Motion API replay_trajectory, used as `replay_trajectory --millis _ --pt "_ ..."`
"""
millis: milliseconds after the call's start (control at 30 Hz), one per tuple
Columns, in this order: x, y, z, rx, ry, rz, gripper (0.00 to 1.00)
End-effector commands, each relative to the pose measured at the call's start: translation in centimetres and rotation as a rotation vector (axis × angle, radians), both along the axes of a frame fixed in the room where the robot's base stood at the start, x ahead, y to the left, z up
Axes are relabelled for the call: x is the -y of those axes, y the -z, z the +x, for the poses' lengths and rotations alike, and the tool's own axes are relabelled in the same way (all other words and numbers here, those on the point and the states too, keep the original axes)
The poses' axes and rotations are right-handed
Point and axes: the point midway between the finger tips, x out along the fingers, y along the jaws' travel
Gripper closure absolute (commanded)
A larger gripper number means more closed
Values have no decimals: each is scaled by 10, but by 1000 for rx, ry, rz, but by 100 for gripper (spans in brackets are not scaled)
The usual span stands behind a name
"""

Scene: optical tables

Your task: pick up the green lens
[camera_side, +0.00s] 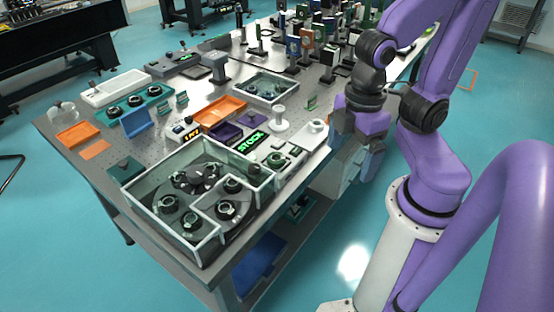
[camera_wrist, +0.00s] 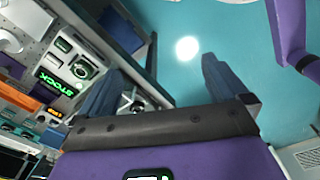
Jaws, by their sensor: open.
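Several round dark lens mounts with pale, greenish glass are in view, and I cannot tell for sure which is the green lens. One single mount (camera_side: 276,160) sits on a small pale base beside the lit STOCK sign (camera_side: 251,142). That mount also shows in the wrist view (camera_wrist: 84,67), to the left of my fingers. Other lens mounts (camera_side: 229,185) stand inside a clear-walled tray (camera_side: 141,203) at the near table corner. My gripper (camera_side: 353,154) is open and empty, at the table's right edge in the side view. In the wrist view its blue-grey fingers (camera_wrist: 160,85) are wide apart.
The optical table (camera_side: 95,172) also bears orange trays (camera_side: 221,111), a purple tray (camera_side: 226,131), a white spool-shaped post (camera_side: 278,117) and a teal rack of mounts (camera_side: 136,105). Many upright optics crowd its far end. Open floor (camera_side: 355,262) lies to the right of the table.

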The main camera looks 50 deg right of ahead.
Motion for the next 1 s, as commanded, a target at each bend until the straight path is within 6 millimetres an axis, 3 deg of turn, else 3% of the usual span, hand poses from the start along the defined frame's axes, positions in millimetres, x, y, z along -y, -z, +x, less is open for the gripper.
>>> replay_trajectory --millis 33,67,467,767,1000 --pt "0 0 0 0 0 0 10" --pt "0 0 0 0 0 0 18" --pt "-2 -1 8 0 32 -1 18" --pt "-6 -11 70 -6 287 -9 18" --pt "4 -19 128 -12 522 -14 18"
